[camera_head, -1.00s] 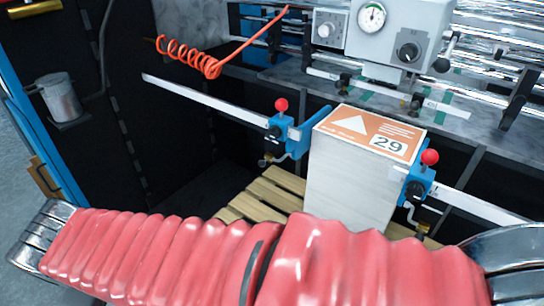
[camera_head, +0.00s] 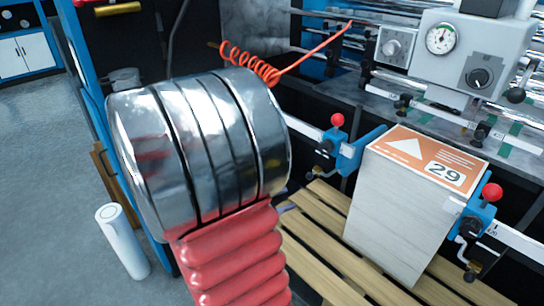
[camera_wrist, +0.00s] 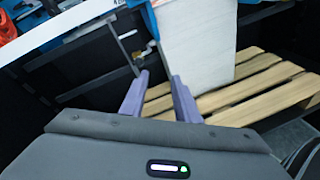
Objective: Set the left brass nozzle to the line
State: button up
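The left blue bracket (camera_head: 347,150) with a red ball knob (camera_head: 337,120) sits on the white ruled rail, beside the stack of sheets (camera_head: 403,215). In the wrist view a small brass-coloured piece, probably the left nozzle (camera_wrist: 149,48), shows under the blue bracket (camera_wrist: 145,18), just left of the stack (camera_wrist: 198,40). The ruled line is too small to read. My gripper (camera_wrist: 159,75) has its two purple fingers apart with nothing between them. It is below and close to the brass piece in the picture. In the head view my arm hides the gripper.
A right bracket (camera_head: 476,222) with a red knob stands at the stack's right side. The stack stands on a wooden pallet (camera_head: 322,240). A coiled orange hose (camera_head: 248,62) hangs behind. A grey gauge box (camera_head: 465,50) is at upper right. A white roll (camera_head: 122,241) stands at left.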

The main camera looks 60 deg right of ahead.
aim_at(315, 172)
jog(key=d+f+n+t+h, duration=0.1)
jog(key=d+f+n+h, duration=0.1)
jog(key=d, duration=0.4)
jog(key=n+h, duration=0.1)
jog(key=n, duration=0.1)
jog(key=shift+w+d+n+h, duration=0.15)
jog(key=shift+d+n+h, duration=0.15)
jog(key=shift+n+h, duration=0.1)
jog(key=shift+d, duration=0.1)
jog(key=shift+x, duration=6.85)
jog(key=shift+c, duration=0.4)
grip_shut()
